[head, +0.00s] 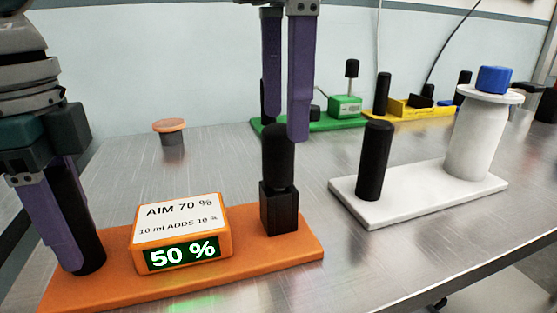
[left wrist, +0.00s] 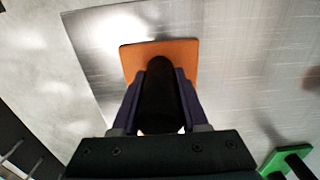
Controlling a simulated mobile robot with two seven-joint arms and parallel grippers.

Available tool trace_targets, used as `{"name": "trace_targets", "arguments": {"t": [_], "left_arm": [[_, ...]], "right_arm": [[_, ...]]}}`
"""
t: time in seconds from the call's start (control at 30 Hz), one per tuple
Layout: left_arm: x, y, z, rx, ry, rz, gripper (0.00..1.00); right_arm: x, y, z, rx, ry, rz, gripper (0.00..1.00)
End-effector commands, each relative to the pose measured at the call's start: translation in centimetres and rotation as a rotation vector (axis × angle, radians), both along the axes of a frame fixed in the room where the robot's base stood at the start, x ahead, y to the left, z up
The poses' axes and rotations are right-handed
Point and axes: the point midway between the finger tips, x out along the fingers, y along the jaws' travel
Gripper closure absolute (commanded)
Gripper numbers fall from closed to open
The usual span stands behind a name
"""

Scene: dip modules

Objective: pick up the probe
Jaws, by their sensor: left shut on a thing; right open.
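An orange base (head: 225,268) carries an orange box with a display reading 50 % (head: 180,234) and a label "AIM 70 %". At its right end a black probe-like cylinder (head: 279,155) stands upright in a square black holder (head: 279,208). My right gripper (head: 285,126) is open, with its fingers pointing down at the cylinder's top; I cannot tell whether they touch it. My left gripper (head: 72,262) is shut on a black post (head: 91,250) at the base's left end. The left wrist view shows this post (left wrist: 160,88) between the fingers.
A white base (head: 400,205) with a black post (head: 374,160) and a white, blue-capped stand (head: 475,140) is at the right. Green (head: 330,123) and yellow (head: 400,108) modules stand behind. A small orange-topped pot (head: 170,128) is at the back left.

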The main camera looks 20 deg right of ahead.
Motion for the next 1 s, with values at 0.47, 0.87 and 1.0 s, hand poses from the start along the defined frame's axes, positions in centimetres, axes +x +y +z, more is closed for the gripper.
{"name": "trace_targets", "arguments": {"t": [0.47,0.87,1.0], "left_arm": [[0.0,0.0,0.0,0.0,0.0,-0.001,1.0],[0.0,0.0,0.0,0.0,0.0,-0.002,1.0],[0.0,0.0,0.0,0.0,0.0,-0.002,1.0]], "right_arm": [[0.1,0.5,-5.8,0.0,0.0,-0.001,0.23],[0.1,0.5,-6.3,0.001,-0.002,0.0,0.35],[0.1,0.5,-6.3,0.001,-0.002,0.0,0.51]]}}
